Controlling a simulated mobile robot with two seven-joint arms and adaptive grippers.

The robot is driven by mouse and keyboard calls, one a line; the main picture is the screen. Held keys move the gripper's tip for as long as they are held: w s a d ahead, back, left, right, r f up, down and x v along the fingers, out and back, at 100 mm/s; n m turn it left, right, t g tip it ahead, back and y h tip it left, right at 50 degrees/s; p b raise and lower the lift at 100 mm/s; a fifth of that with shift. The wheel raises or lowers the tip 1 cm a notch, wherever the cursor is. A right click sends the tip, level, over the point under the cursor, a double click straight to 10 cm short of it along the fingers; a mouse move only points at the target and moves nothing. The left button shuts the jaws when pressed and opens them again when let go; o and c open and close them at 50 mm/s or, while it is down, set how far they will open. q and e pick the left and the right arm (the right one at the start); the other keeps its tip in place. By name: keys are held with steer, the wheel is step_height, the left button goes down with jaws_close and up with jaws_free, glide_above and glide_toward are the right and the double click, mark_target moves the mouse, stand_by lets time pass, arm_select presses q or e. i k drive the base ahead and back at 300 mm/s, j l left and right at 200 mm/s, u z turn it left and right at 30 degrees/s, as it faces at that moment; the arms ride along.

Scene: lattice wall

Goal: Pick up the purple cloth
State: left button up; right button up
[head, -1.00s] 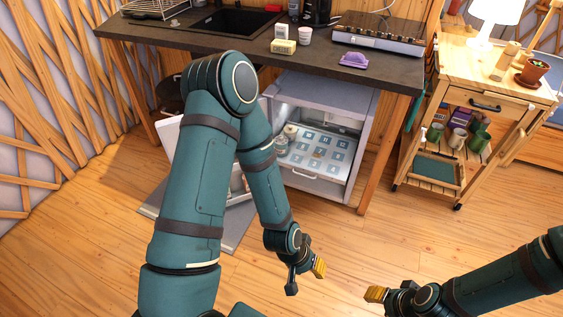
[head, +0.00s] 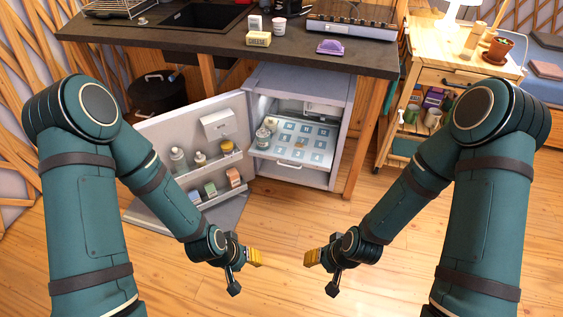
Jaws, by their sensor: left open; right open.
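The purple cloth (head: 331,46) lies folded on the dark countertop (head: 225,41), near its front edge and right of centre. My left gripper (head: 246,266) is open and empty, low in front of the open fridge. My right gripper (head: 320,268) is open and empty, a short way to its right. Both grippers are well below the counter and apart from the cloth. Nothing covers the cloth.
A small fridge (head: 347,92) stands open under the counter, its door (head: 150,130) swung out left with bottles and boxes. A wooden cart (head: 455,72) stands at right.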

mark_target(329, 47)
steer(key=i+l, duration=0.2)
steer(key=i+l+u, duration=0.1)
steer(key=l, duration=0.35)
steer(key=i+l, duration=0.3)
steer(key=i+l+u, duration=0.1)
steer(key=l, duration=0.25)
steer(key=i+l+u, duration=0.1)
steer(key=i+l, duration=0.35)
steer(key=l, duration=0.3)
steer(key=i+l+u, duration=0.1)
steer(key=l, duration=0.25)
steer(key=i+l, duration=0.25)
steer(key=l+u, duration=0.05)
steer(key=l, duration=0.05)
